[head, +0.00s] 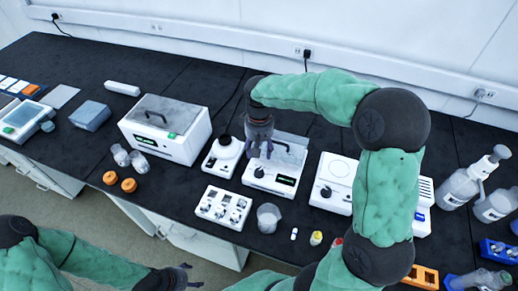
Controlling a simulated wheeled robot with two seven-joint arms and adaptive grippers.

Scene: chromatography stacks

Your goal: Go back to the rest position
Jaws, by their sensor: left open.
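My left gripper (190,279) is at the bottom edge, left of centre, on the arm that comes in from the left. It is open, with nothing seen between its fingers, in front of the bench edge. My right arm rises from the bottom right and bends over the bench. My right gripper (260,154) points down, in front of or above a white device with a dark display (272,178). Its fingers look spread, and I see nothing held between them. I cannot tell its exact height above the device.
The black bench (160,200) holds a white lidded instrument (167,129), a switch box (221,208), a beaker (268,218) and orange caps (128,185). Pump bottles (460,188), an orange rack (424,277) and a blue rack (497,250) stand at the right.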

